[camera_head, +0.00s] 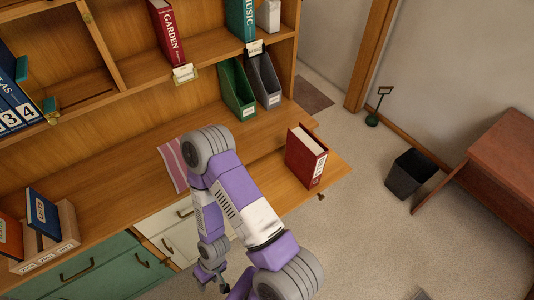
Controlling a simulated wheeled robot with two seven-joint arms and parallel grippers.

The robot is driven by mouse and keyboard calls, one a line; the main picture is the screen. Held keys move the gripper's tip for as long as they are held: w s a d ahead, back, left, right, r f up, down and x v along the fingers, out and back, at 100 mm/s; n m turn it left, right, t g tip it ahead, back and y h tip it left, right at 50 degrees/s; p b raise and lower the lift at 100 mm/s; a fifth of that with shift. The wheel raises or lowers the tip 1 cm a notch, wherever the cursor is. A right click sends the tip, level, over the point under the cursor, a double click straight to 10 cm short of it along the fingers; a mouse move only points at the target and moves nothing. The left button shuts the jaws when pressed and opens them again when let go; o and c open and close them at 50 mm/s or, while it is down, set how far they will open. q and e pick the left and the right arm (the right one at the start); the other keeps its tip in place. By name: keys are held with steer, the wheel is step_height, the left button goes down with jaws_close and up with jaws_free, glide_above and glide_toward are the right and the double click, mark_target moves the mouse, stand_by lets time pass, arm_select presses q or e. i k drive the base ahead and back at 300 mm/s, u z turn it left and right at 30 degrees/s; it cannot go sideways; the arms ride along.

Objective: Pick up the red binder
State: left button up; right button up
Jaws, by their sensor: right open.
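The red binder (300,163) stands upright near the right end of the wooden desk surface, its pale page edges facing up. My right arm reaches up from the bottom and bends down again. My right gripper (213,286) hangs near the bottom, left of and well apart from the binder. It is open and empty. My left gripper is not in view.
A red GARDEN book (168,34) stands on the shelf above. Green (237,89) and grey (264,80) file holders stand behind the binder. A striped cloth (172,163) lies on the desk. A black bin (409,175) stands on the floor.

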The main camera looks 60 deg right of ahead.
mark_target(306, 156)
steer(key=u, duration=0.05)
steer(key=i, duration=0.85)
steer(key=z, duration=2)
